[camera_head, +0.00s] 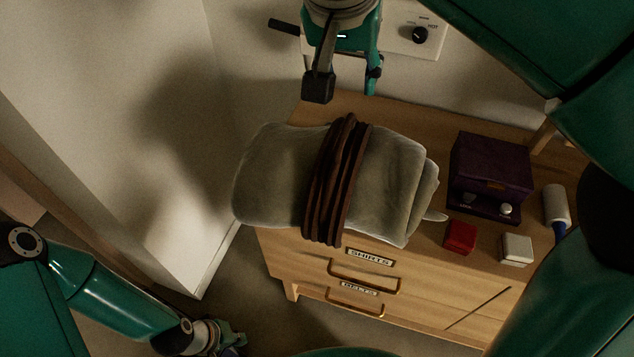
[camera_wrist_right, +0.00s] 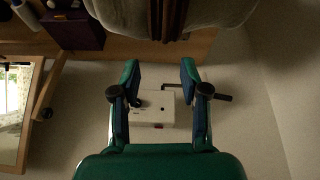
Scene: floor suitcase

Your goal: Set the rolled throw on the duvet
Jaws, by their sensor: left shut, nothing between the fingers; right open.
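The rolled throw (camera_head: 275,180) is a grey-green bundle with dark brown straps (camera_head: 338,180) around its middle. It lies on top of the wooden dresser, its left end jutting past the dresser's side. In the right wrist view the throw (camera_wrist_right: 220,12) shows at the top edge. My right gripper (camera_head: 345,88) is open and empty, behind the throw near the wall; its open fingers also show in the right wrist view (camera_wrist_right: 159,75). My left gripper (camera_head: 232,342) is shut and empty, low at the bottom edge, apart from the throw. No duvet is in view.
A purple jewellery box (camera_head: 490,170), a red box (camera_head: 460,237), a white box (camera_head: 517,249) and a white roller-like item (camera_head: 556,205) occupy the right of the dresser (camera_head: 310,108). A wall control box (camera_head: 400,40) with a dial is behind my right gripper. A white panel stands left.

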